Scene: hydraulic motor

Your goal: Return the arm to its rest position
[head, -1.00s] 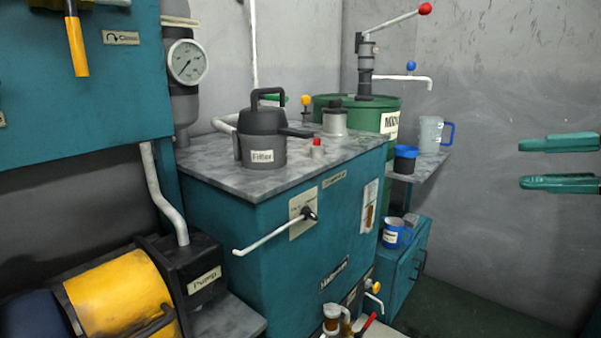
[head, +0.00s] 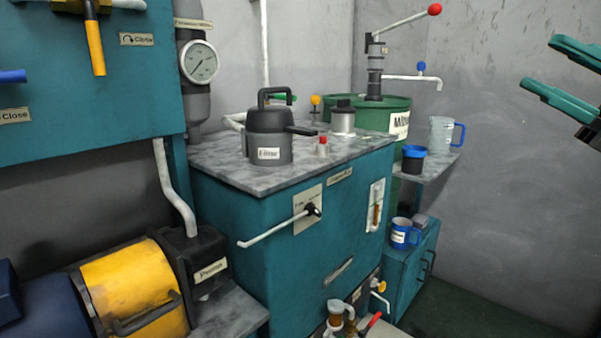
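My gripper (head: 541,64) shows at the upper right edge of the head view, in front of the grey wall. Its two green fingers are apart with nothing between them, and they tilt up to the left. It is in the air, clear of the bench things. The rest of my arm is mostly outside the picture.
A teal tank cabinet (head: 270,235) stands in the middle with a dark filter pot (head: 268,135) on top. A green drum (head: 390,116) with a hand pump is behind it. A yellow pump motor (head: 135,290) is at lower left. Blue-handled jug (head: 441,135) stands on a side shelf.

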